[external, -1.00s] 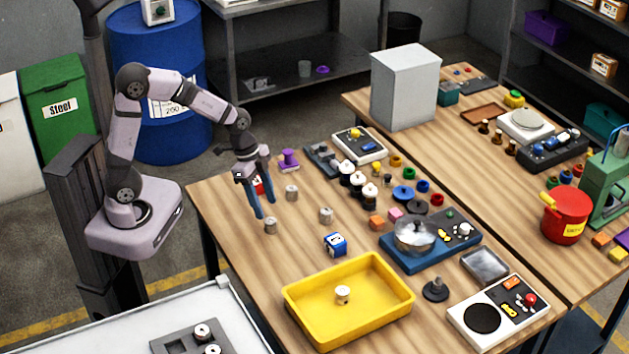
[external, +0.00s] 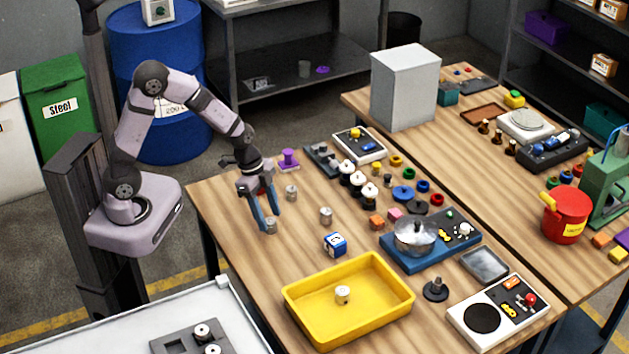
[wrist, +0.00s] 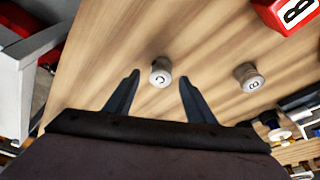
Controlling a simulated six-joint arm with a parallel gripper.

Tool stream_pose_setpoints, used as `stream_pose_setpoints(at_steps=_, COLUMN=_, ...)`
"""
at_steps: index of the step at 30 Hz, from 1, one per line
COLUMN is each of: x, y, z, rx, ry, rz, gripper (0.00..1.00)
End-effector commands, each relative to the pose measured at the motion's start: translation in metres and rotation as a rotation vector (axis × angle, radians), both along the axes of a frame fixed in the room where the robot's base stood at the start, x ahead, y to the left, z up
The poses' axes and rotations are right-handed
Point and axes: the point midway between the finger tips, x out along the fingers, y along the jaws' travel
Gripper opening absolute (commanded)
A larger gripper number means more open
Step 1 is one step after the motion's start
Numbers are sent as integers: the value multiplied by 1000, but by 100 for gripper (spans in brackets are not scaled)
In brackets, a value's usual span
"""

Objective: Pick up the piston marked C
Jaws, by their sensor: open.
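The piston marked C (wrist: 160,73) is a short grey-white cylinder with a dark letter on its top. It stands on the wooden table. In the wrist view it lies between the tips of my gripper (wrist: 160,79), which is open, with a gap on each side. In the external view my gripper (external: 268,222) is low over the near-left table, its fingertips at a grey piston (external: 271,227) that they partly overlap. A piston marked B (wrist: 248,76) stands to the right of C in the wrist view, outside the fingers.
A red block marked B (wrist: 290,12) lies near. Two more grey pistons (external: 292,193) (external: 325,215) stand to the right in the external view. A blue cube (external: 335,244) and a yellow tray (external: 300,317) holding a piston lie further towards the front.

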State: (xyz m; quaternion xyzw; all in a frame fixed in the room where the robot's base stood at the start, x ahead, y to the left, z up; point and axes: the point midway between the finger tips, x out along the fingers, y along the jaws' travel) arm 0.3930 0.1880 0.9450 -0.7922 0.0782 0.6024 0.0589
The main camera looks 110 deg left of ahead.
Motion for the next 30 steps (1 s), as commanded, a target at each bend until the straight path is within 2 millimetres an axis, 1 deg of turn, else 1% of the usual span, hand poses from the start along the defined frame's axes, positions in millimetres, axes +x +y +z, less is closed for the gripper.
stream_pose_setpoints(at_steps=3, x=2, y=-1, z=-14, rx=-2, ry=3, rz=-2, gripper=50)
stream_pose_setpoints(at_steps=7, x=6, y=-1, z=-23, rx=0, ry=1, rz=-1, gripper=50)
stream_pose_setpoints(at_steps=11, x=7, y=-1, z=-27, rx=0, ry=0, rz=0, gripper=50)
stream_pose_setpoints(at_steps=17, x=7, y=-1, z=-27, rx=1, ry=0, rz=0, gripper=50)
stream_pose_setpoints(at_steps=18, x=7, y=-1, z=-27, rx=1, ry=0, rz=0, gripper=40)
stream_pose_setpoints(at_steps=20, x=7, y=-1, z=-27, rx=1, ry=0, rz=0, gripper=26)
stream_pose_setpoints(at_steps=21, x=7, y=-1, z=-27, rx=1, ry=0, rz=0, gripper=16)
stream_pose_setpoints(at_steps=23, x=7, y=-1, z=-27, rx=1, ry=0, rz=0, gripper=3)
stream_pose_setpoints(at_steps=30, x=7, y=-1, z=-27, rx=1, ry=-1, rz=-1, gripper=3)
